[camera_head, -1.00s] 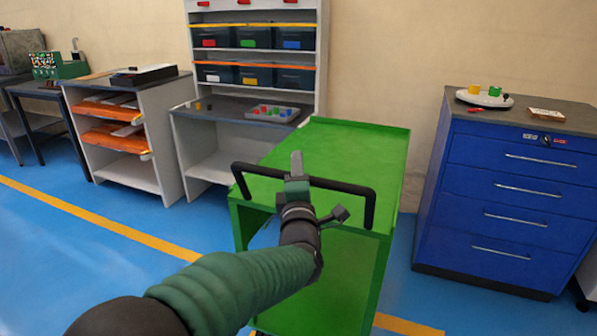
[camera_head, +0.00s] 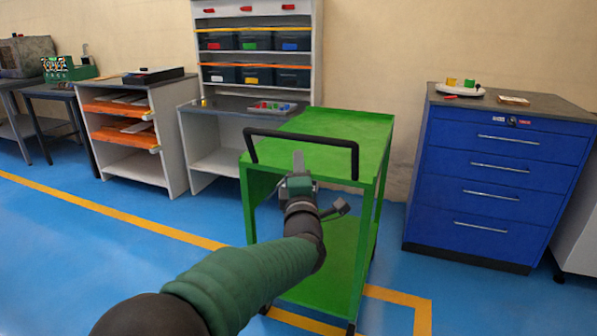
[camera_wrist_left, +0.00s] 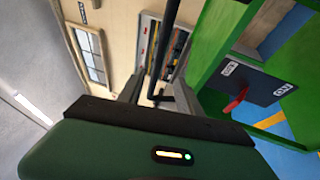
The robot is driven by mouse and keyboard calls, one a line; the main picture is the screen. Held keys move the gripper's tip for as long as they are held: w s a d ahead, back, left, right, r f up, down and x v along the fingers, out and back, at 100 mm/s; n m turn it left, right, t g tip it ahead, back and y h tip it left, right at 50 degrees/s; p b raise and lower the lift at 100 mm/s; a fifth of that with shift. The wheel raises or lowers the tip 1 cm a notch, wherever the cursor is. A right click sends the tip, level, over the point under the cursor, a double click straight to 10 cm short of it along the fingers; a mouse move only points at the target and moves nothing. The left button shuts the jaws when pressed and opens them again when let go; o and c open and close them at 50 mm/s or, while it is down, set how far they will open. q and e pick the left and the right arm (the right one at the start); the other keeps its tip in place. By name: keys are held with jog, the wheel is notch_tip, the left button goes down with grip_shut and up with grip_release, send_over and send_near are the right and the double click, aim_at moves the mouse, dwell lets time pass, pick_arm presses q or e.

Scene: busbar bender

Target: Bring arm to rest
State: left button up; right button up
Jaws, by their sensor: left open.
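My left arm reaches in from the bottom of the head view, and its gripper (camera_head: 298,165) points forward just in front of the green cart. It appears below the cart's black handle (camera_head: 300,135), and I see nothing held. The gripper's dark fingers (camera_wrist_left: 157,95) stand apart in the left wrist view. A black bar (camera_wrist_left: 164,50) shows beyond them; I cannot tell whether they touch it. The green cart (camera_head: 345,128) has an empty top and also shows in the left wrist view (camera_wrist_left: 212,40). My right gripper is not in view.
A blue drawer cabinet (camera_head: 500,170) stands right of the cart. Behind are a bin shelf (camera_head: 255,60) and a rack with orange trays (camera_head: 120,125). Blue floor (camera_head: 90,240) is clear at left. A dark panel with a red lever (camera_wrist_left: 236,100) shows in the left wrist view.

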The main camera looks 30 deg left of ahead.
pick_arm(q)
jog(key=shift+w+a+f, duration=0.1)
jog(key=shift+w, duration=0.05)
jog(key=s+d+f+m+g+h, duration=0.25)
jog(key=d+f+m, duration=0.25)
jog(key=f, duration=0.3)
jog(key=s+d+f+m+g+h+p, duration=0.1)
jog(key=s+d+f+m+h, duration=0.1)
jog(key=d+f+m+h, duration=0.45)
jog(key=s+d+f+m+g+h, duration=0.1)
jog(key=s+d+f+m+g, duration=0.15)
jog(key=f+m, duration=0.45)
jog(key=s+d+f+m+g+h, duration=0.15)
jog(key=s+f+m+g, duration=0.25)
jog(key=s+f, duration=0.5)
jog(key=s+d+f+m+g, duration=0.35)
jog(key=s+f, duration=0.25)
jog(key=s, duration=0.6)
notch_tip(320, 180, up, 38)
jog(key=p, duration=3.8)
jog(key=shift+w+a, duration=0.2)
jog(key=shift+w, duration=0.1)
jog(key=shift+r, duration=0.15)
